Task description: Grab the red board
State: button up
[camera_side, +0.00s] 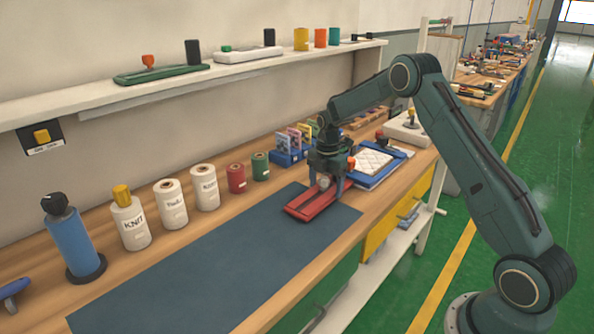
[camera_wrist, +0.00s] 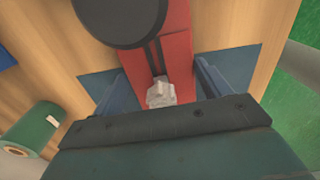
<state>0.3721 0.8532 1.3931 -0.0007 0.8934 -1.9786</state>
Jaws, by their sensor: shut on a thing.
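The red board (camera_side: 304,208) lies at the far right end of the dark blue mat (camera_side: 200,270), flat or nearly so; I cannot tell whether it touches the mat. My gripper (camera_side: 326,184) points down at the board's far part and is shut on it. In the wrist view the red board (camera_wrist: 178,45) runs up between the two dark fingers of my gripper (camera_wrist: 160,85), with a small pale grey piece (camera_wrist: 160,94) between them. A round black part covers some of the board there. The exact finger contact is hidden.
A white quilted pad (camera_side: 372,162) lies on a blue tray (camera_side: 385,174) just beyond my gripper. Spools and bottles stand along the wall side, including a green spool (camera_side: 260,166). A blue box of cards (camera_side: 290,155) is close by. The mat's near part is clear.

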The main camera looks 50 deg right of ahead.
notch_tip(320, 180, up, 19)
dwell(0.5)
